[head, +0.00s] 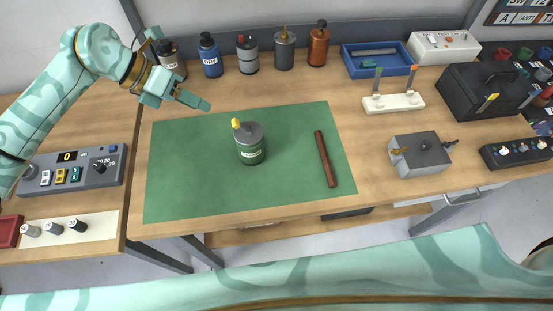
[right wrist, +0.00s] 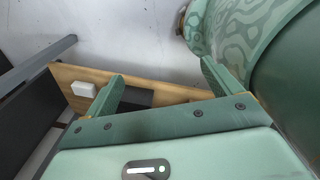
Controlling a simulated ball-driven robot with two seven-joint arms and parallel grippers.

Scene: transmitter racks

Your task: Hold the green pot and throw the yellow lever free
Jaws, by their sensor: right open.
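The green pot (head: 251,152) stands upright on the green mat (head: 190,180), with a grey lid and a pale label. The yellow lever (head: 236,124) sticks up at the left edge of its lid. My left gripper (head: 182,69) is open and empty, above the table's back left, up and left of the pot and apart from it. My right gripper (right wrist: 163,70) is open and empty in the right wrist view, where no pot shows.
A brown rod (head: 325,158) lies right of the pot on the mat. Several bottles, including a blue one (head: 210,57), line the back. A grey box (head: 420,158) stands at the right, a control panel (head: 75,168) at the left.

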